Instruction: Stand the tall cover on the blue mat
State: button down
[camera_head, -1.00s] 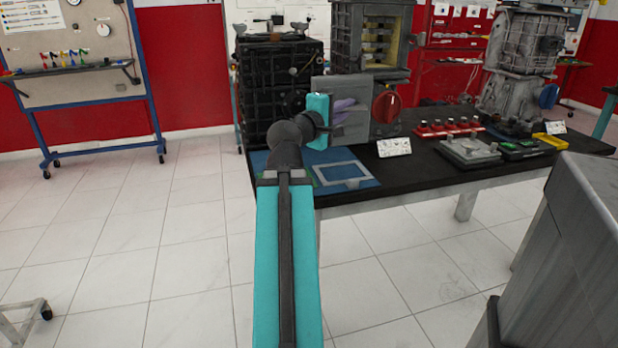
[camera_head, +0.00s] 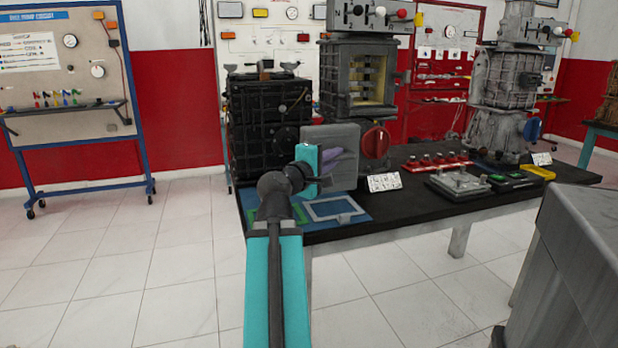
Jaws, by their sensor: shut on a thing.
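A grey, flat, upright plate, which looks like the tall cover (camera_head: 343,140), is held at my gripper (camera_head: 332,160) in the head view. My gripper is shut on it, with purple-grey fingers against its face. My teal wrist hides its left part. The blue mat (camera_head: 362,220) lies at the front left of the black table, below the cover. The mat bears a light grey rectangular outline and a green outline, the latter partly hidden by my arm. The cover appears above the mat's back part; I cannot tell whether its lower edge touches.
A black engine block (camera_head: 265,110) stands behind the mat and a grey cutaway engine (camera_head: 345,75) with a red disc (camera_head: 376,142) behind to the right. A white card (camera_head: 384,182) stands right of the mat. Red parts (camera_head: 437,162) and a metal plate (camera_head: 458,184) lie further right.

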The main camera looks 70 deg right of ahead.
jog(key=shift+w+d+r+p, duration=0.1)
jog(key=shift+w+d+p, duration=0.45)
jog(key=shift+p, duration=1.5)
jog(key=shift+w+d+r+p, duration=0.1)
jog(key=shift+w+d+p, duration=0.35)
jog(key=shift+p, duration=1.55)
jog(key=w+d+f+p, duration=0.1)
jog(key=w+d+p, duration=0.1)
jog(key=w+d, duration=0.5)
jog(key=shift+d+f, duration=0.3)
jog(key=shift+d, duration=1.2)
jog(key=shift+w+d+f+b, duration=0.15)
jog(key=shift+d+f+b, duration=0.05)
jog(key=shift+f, duration=0.7)
jog(key=shift+w+d+f+b, duration=0.15)
jog(key=shift+f+b, duration=0.05)
jog(key=shift+f, duration=0.85)
